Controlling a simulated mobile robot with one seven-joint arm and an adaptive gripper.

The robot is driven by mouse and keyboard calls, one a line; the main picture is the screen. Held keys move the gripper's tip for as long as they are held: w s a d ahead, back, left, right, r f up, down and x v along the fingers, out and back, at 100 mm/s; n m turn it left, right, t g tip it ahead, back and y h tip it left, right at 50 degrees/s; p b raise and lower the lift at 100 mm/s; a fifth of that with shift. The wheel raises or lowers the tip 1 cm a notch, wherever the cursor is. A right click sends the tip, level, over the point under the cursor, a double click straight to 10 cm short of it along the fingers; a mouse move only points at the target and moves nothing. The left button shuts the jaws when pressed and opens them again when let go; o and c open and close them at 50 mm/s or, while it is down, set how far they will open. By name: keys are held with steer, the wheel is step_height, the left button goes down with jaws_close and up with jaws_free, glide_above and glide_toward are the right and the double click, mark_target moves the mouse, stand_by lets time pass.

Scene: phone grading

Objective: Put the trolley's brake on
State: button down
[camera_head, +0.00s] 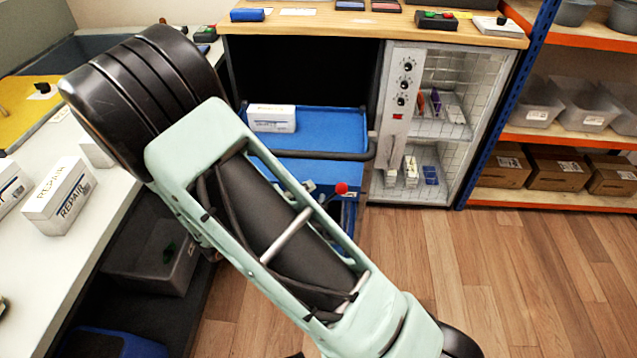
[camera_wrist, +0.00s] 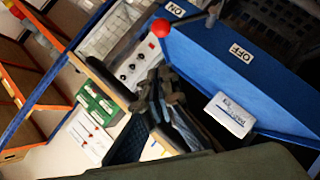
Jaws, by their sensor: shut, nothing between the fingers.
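The blue trolley (camera_head: 345,128) stands partly under the wooden counter, with its dark handle bar (camera_head: 320,155) across the front. The brake lever's red ball knob (camera_head: 341,188) shows below the handle, beside my arm. In the wrist view, the red knob (camera_wrist: 161,27) sits on a metal rod against the trolley's blue panel (camera_wrist: 205,65). The knob is closer to the ON label (camera_wrist: 175,8) than to the OFF label (camera_wrist: 240,52). My gripper (camera_wrist: 166,90) is shut and empty, apart from the knob. It is not visible in the head view, where my arm hides part of the trolley.
A white box (camera_head: 272,118) lies on the trolley. A wire-walled cabinet (camera_head: 455,105) with a dial panel stands to its right. A white table (camera_head: 95,225) with REPAIR boxes is at left. Orange-edged shelves (camera_head: 570,140) stand at right. The wooden floor (camera_head: 510,270) is clear.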

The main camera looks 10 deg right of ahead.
steer(key=shift+v, duration=1.45)
steer(key=shift+d+r, duration=0.1)
